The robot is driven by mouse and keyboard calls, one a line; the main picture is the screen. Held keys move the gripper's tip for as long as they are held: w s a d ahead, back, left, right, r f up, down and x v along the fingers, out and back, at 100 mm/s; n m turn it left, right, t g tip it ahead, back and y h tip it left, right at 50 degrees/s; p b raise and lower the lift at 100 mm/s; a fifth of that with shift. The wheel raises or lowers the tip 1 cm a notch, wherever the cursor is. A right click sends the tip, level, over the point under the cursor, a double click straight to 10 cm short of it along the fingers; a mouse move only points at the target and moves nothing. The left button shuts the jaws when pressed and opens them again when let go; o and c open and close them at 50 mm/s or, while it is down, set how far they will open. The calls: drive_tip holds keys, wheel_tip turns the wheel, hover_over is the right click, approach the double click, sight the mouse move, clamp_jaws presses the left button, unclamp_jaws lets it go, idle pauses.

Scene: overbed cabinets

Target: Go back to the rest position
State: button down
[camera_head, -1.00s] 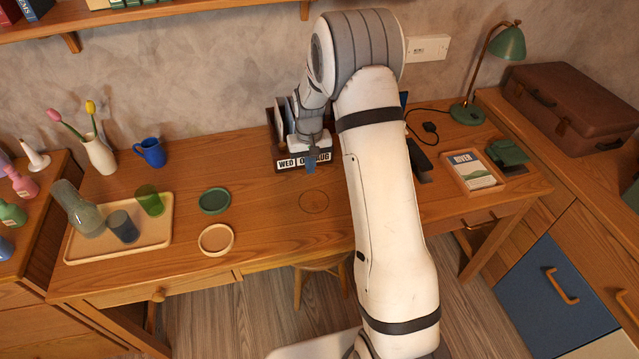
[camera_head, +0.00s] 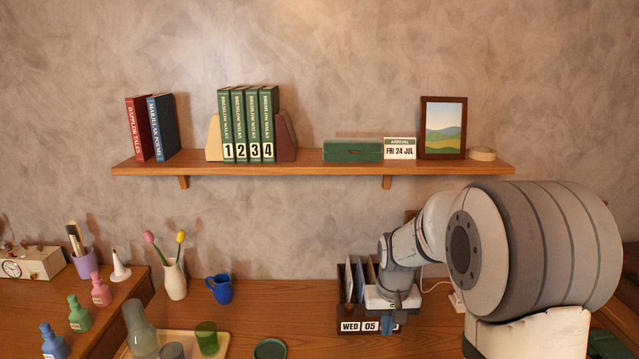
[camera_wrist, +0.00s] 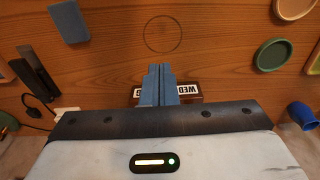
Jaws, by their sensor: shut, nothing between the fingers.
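My gripper (camera_head: 388,322) is low in the head view, in front of the letter rack (camera_head: 350,290) and close to the date blocks (camera_head: 358,326) reading "WED 05". In the wrist view its two blue fingers (camera_wrist: 159,72) are together with nothing between them. They point over the wooden desk (camera_wrist: 115,55), and the date blocks (camera_wrist: 188,90) are partly hidden behind them. I cannot tell whether the gripper touches the blocks. My arm fills the lower right of the head view and hides part of the desk.
A wall shelf (camera_head: 300,169) with books, a green box (camera_head: 353,150) and a picture frame (camera_head: 443,128) runs above. A blue mug (camera_head: 219,289), a vase (camera_head: 175,280) and a tray (camera_head: 186,335) with glassware stand left. Bare desk shows around a thin ring mark (camera_wrist: 163,34).

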drive_tip(key=s+r+t, duration=0.1)
drive_tip(key=s+r, duration=0.3)
drive_tip(key=s, duration=0.7)
drive_tip(key=s+r, duration=0.4)
drive_tip(key=s, duration=0.7)
drive_tip(key=shift+s+r+t, duration=0.15)
drive_tip(key=shift+s+t, duration=0.05)
drive_tip(key=shift+t, duration=0.2)
